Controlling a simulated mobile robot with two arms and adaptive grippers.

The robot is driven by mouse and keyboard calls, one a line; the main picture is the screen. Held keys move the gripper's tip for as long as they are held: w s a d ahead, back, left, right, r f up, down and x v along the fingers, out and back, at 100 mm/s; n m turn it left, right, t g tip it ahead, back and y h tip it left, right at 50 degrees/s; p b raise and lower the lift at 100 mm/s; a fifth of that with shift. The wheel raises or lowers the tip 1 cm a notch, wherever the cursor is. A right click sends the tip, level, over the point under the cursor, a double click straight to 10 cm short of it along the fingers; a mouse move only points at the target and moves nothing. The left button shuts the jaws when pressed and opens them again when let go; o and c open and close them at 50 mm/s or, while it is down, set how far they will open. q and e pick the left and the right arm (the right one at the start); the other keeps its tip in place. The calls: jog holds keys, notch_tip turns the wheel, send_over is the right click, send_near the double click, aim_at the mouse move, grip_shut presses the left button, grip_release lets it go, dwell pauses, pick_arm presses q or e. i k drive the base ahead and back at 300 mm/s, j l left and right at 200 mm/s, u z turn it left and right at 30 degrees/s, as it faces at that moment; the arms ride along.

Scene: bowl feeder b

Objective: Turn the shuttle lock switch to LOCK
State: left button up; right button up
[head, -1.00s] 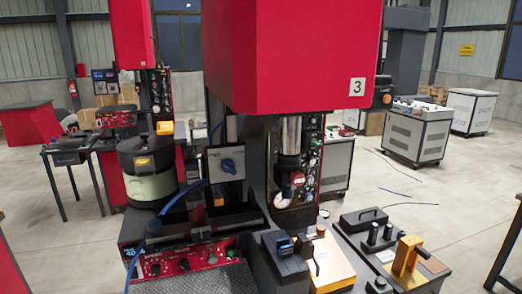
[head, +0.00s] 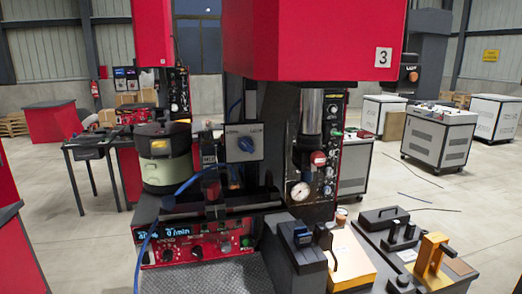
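The switch is a blue rotary knob (head: 246,144) on a small pale grey panel (head: 232,157). The panel faces me, left of the machine's dark column and below the big red housing. Small dark labels stand along the panel's top edge, one at the left and one at the right. They are too small to read surely, and I cannot tell which one the knob points to. The knob is unobstructed. Neither of my grippers is in view, and nothing touches the knob.
A bowl feeder (head: 166,170) with a dark lid stands left of the panel. A blue hose (head: 188,184) runs below the panel. A red control box (head: 195,248) with a lit display is in front. A pressure gauge (head: 300,191) and yellow block fixture (head: 352,262) are at the right.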

aim_at(246, 144)
jog(key=i+l, duration=0.1)
jog(key=l, duration=0.5)
jog(key=i+l+u, duration=0.1)
jog(key=l, duration=0.5)
jog(key=i+l, duration=0.1)
jog(key=l, duration=0.45)
